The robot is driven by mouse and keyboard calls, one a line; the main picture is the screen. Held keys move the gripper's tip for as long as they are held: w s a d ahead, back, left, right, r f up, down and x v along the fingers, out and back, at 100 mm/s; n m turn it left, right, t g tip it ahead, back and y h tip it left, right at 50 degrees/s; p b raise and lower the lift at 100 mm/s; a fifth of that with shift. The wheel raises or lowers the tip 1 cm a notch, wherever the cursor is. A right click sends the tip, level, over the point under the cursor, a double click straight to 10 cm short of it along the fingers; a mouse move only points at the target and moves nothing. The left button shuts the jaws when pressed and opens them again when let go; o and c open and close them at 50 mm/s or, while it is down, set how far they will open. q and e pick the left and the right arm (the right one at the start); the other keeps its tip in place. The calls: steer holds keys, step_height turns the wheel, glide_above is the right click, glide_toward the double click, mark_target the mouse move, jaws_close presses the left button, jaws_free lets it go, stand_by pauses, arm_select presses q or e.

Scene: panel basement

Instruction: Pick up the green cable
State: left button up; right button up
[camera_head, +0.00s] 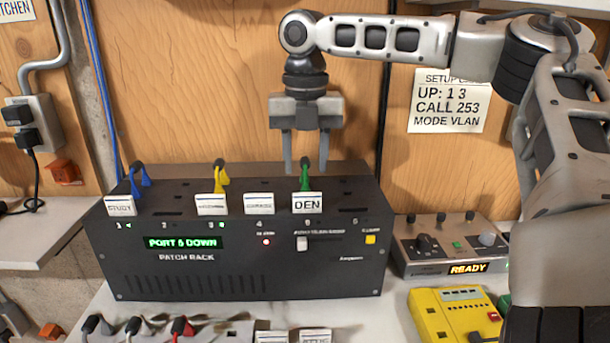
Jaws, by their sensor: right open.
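The green cable (306,177) stands in the top of the black patch rack (240,267), behind the white label reading DEN (308,203). Its upper end is dark. My right gripper (306,168) points straight down over the rack's right half. Its two fingers are apart, and the tips are close to the green cable's top. My left gripper is not in view.
Blue (140,177) and yellow (219,177) cables stand in the rack further left. A grey control box (450,245) reading READY and a yellow device (456,315) lie to the right. Several plugs and labels crowd the front edge. The wooden wall is close behind.

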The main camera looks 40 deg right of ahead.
step_height(320, 180, down, 2)
steer(key=shift+f, duration=0.2)
jaws_close()
steer(key=shift+r, duration=0.1)
